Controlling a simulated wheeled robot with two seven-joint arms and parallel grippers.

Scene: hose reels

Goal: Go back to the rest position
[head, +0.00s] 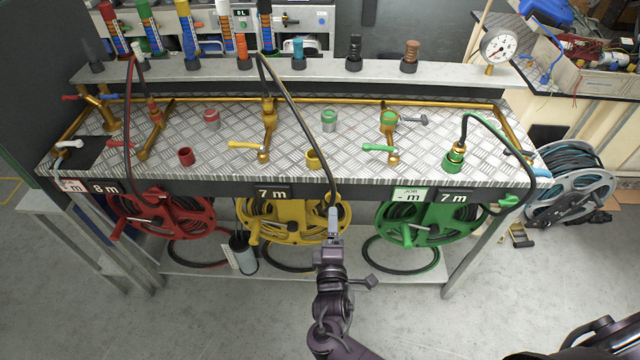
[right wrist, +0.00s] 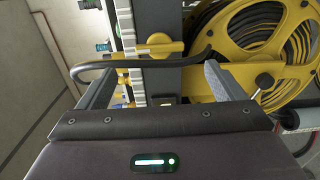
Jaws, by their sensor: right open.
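My right gripper (head: 333,213) is in front of the bench's front edge, at the right side of the yellow hose reel (head: 270,222). In the right wrist view the gripper (right wrist: 158,88) is open, its two fingers spread wide. A dark hose (head: 300,112) arches from the rear of the bench down towards this gripper. In the right wrist view the hose (right wrist: 130,63) crosses beyond the finger tips; I cannot tell whether it touches them. The yellow reel also shows at the right there (right wrist: 262,50). My left gripper is not in view.
A red reel (head: 170,215) and a green reel (head: 425,215) hang under the tread-plate bench (head: 225,150), either side of the yellow one. A black cylinder (head: 243,252) stands on the lower shelf. A grey reel (head: 572,180) is at the right. The front floor is clear.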

